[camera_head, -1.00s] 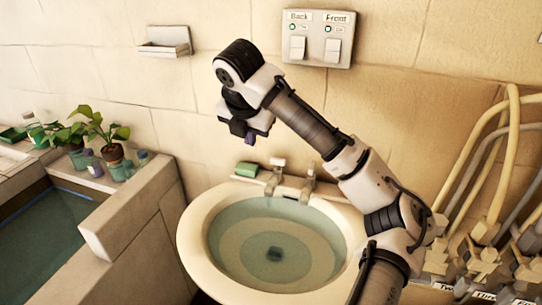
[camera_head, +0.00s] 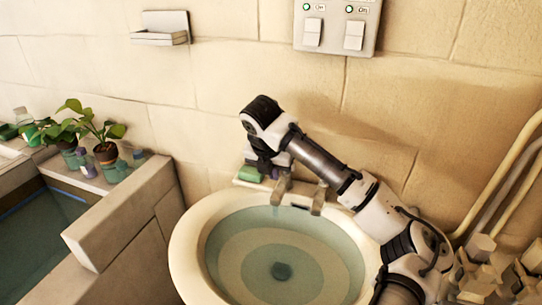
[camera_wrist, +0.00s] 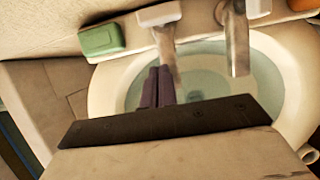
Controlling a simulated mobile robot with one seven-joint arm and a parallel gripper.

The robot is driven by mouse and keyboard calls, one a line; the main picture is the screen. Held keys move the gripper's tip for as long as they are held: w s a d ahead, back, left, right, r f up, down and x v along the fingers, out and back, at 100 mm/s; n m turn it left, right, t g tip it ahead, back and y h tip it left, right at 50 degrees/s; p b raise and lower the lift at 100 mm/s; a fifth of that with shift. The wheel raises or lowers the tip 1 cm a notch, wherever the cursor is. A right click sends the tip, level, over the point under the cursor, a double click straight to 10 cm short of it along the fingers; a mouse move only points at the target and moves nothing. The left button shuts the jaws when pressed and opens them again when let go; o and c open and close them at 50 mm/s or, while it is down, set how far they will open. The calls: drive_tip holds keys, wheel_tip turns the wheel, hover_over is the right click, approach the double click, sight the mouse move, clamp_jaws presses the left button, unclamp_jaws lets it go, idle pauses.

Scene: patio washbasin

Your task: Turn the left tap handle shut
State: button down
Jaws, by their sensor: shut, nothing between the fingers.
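The left tap (camera_head: 281,190) stands on the back rim of the round basin (camera_head: 186,250); my gripper hides its upper part in the head view. In the wrist view the left tap's pale handle (camera_wrist: 158,14) is at the top middle, above its spout (camera_wrist: 167,48). My gripper (camera_wrist: 158,70) is shut and empty, its two dark purple fingers side by side just below and left of that spout. I cannot tell whether they touch it. In the head view my gripper (camera_head: 264,172) is low by the left tap. I cannot tell whether water runs.
The right tap (camera_head: 318,200) stands close beside the left one, with my forearm above it. A green soap bar (camera_wrist: 101,40) lies left of the left tap. Water fills the basin. A switch panel (camera_head: 336,25) is on the wall above.

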drive_tip(key=shift+w+d+p, duration=0.2)
drive_tip(key=shift+w+p, duration=0.1)
drive_tip(key=shift+w, duration=0.35)
drive_tip(key=shift+w+d+p, duration=0.2)
drive_tip(key=shift+w+p, duration=0.1)
drive_tip(key=shift+w, duration=0.3)
drive_tip(key=shift+w+d+f, duration=0.15)
drive_tip(key=shift+w+d, duration=0.05)
drive_tip(key=shift+w, duration=0.5)
